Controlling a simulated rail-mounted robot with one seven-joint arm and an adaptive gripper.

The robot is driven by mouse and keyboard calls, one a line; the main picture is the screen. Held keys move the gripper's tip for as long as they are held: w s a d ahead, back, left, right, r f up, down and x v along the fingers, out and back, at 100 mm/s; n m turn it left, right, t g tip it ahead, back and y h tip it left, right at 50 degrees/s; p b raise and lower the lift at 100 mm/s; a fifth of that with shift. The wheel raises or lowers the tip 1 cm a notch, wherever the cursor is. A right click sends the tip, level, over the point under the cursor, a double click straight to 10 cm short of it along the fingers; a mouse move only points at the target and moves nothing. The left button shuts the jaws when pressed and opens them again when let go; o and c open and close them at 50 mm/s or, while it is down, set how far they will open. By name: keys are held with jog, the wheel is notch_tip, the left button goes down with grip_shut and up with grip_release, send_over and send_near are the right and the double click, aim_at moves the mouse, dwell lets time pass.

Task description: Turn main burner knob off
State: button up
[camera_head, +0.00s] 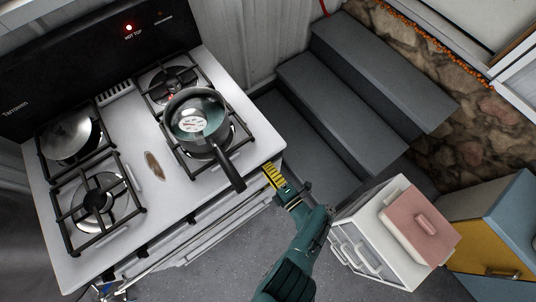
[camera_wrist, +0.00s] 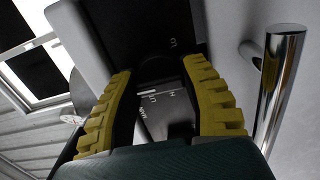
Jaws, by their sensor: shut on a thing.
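The stove (camera_head: 134,150) stands at left in the head view. My gripper (camera_head: 274,178) is at its front right corner, against the front panel. In the wrist view the yellow fingers of my gripper (camera_wrist: 158,72) are closed on either side of a black knob (camera_wrist: 158,68). White dial markings show between the fingers. The knob's pointer setting cannot be made out, and the stove's top edge hides the knob in the head view. A pot (camera_head: 197,115) with a dark handle sits on the right-hand burners, its handle reaching over the front edge near my gripper.
A red "HOT TOP" light (camera_head: 129,28) glows on the back panel. A chrome handle bar (camera_wrist: 280,85) is right of the fingers in the wrist view. Grey steps (camera_head: 350,85) and a white container with a pink lid (camera_head: 420,225) stand to the right.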

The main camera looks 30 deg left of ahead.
jog(key=o, duration=1.2)
